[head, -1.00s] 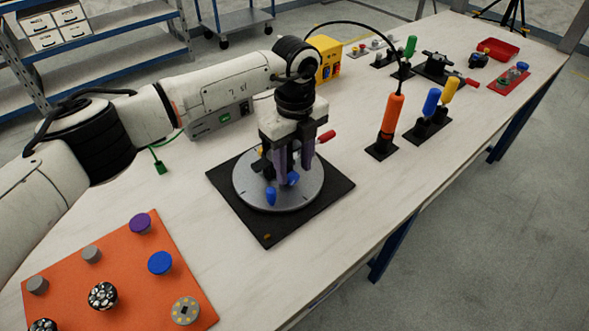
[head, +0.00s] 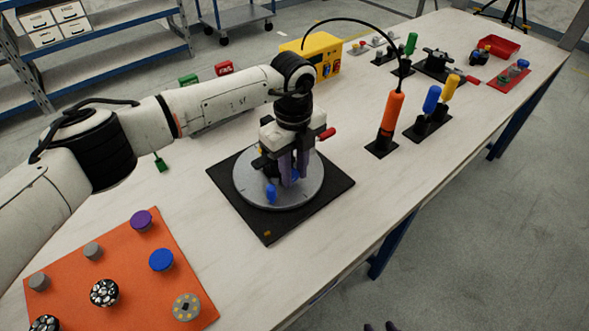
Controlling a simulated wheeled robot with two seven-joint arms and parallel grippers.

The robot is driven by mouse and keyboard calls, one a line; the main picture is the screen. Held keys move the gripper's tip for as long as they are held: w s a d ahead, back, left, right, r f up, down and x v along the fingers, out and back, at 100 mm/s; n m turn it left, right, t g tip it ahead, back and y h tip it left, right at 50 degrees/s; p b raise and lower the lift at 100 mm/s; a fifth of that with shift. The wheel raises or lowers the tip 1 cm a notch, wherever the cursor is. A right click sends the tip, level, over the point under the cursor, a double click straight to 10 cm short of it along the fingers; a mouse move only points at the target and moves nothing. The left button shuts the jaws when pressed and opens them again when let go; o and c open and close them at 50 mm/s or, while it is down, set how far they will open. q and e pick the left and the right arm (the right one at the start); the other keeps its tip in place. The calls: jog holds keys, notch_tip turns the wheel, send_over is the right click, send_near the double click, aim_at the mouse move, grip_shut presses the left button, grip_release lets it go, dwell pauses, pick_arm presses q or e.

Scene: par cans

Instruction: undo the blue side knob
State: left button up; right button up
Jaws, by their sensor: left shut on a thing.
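My left gripper (head: 294,172) points down over a round grey turntable plate (head: 246,190), with its two purple fingers close together. A small blue part (head: 295,175) shows between the fingertips, and the gripper is shut on it; I take it for the blue side knob. A second blue piece (head: 270,194) stands just left of the fingers, apart from them. The gripper body and fingers hide most of the fixture on the plate. A red handle (head: 327,134) sticks out at its right and a little yellow shows at its left.
The plate sits on a black square base (head: 325,200). An orange board (head: 120,270) with several knobs lies front left. An orange-handled tool (head: 391,120) and blue and yellow handles stand in holders to the right. A yellow box (head: 312,55) is behind. Bare table lies front right.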

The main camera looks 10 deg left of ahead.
pick_arm(q)
jog(key=shift+s+a+t+h, duration=0.1)
jog(key=shift+a+t+h, duration=0.05)
jog(key=shift+t+h, duration=0.25)
jog(key=shift+a+f, duration=0.1)
jog(key=shift+f, duration=0.05)
jog(key=shift+s+f+t+h+b, duration=0.1)
jog(key=shift+t+h+b, duration=0.85)
jog(key=shift+t+h, duration=0.05)
jog(key=shift+r, duration=0.2)
jog(key=o, duration=1.1)
jog(key=b+v, duration=0.1)
jog(key=v, duration=0.9)
jog(key=shift+r, duration=0.2)
